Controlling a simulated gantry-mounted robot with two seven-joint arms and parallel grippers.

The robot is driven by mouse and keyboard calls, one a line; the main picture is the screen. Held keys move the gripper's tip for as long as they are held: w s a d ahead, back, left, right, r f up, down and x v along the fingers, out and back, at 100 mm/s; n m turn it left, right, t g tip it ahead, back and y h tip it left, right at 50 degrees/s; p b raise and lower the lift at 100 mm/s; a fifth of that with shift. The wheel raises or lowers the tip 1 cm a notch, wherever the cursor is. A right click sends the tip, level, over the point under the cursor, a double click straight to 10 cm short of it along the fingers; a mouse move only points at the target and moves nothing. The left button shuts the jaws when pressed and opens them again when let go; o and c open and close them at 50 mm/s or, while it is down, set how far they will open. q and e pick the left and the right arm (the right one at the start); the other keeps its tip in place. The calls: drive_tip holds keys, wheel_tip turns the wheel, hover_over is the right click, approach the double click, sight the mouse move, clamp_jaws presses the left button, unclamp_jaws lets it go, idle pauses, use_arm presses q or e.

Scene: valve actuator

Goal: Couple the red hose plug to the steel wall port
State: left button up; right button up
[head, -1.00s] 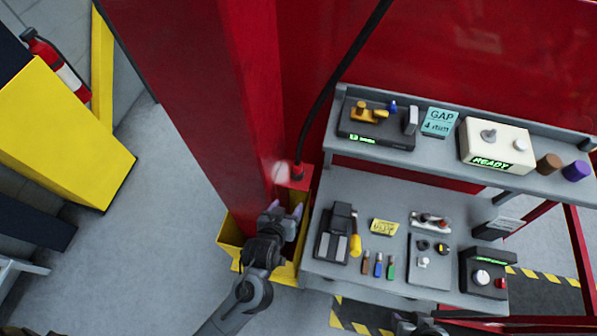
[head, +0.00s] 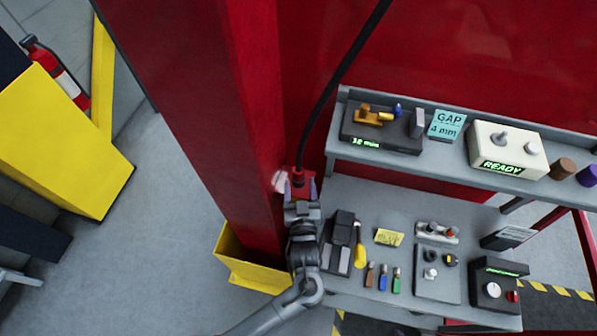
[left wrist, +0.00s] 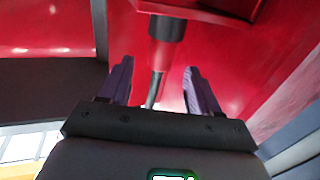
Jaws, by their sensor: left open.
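In the head view, a black hose (head: 332,88) runs down to a red plug end (head: 297,179) at a red bracket beside the red column. A pale, blurred spot (head: 279,181) shows just left of it; I cannot tell if it is the steel port. My left gripper (head: 300,191) is open, its purple fingers pointing at the plug end, one on each side. Contact is not visible. My right gripper is not in view.
A grey bench (head: 355,195) with tools, several small coloured pieces and control boxes stands at right, with a shelf (head: 443,160) above it. The red column (head: 215,110) stands close left of my left gripper.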

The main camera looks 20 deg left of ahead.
sight(299, 177)
use_arm(q)
drive_tip(key=p+x, duration=0.1)
drive_tip(key=x, duration=0.3)
drive_tip(key=shift+w+a+f, duration=0.1)
drive_tip(key=shift+w+f, duration=0.05)
drive_tip(key=shift+w+a+f, duration=0.1)
drive_tip(key=shift+w+a, duration=0.15)
drive_tip(key=shift+w, duration=0.15)
drive_tip(key=shift+c, duration=0.3)
drive_tip(key=c, duration=0.9)
drive_tip(key=shift+c, duration=0.7)
drive_tip(key=shift+r, duration=0.2)
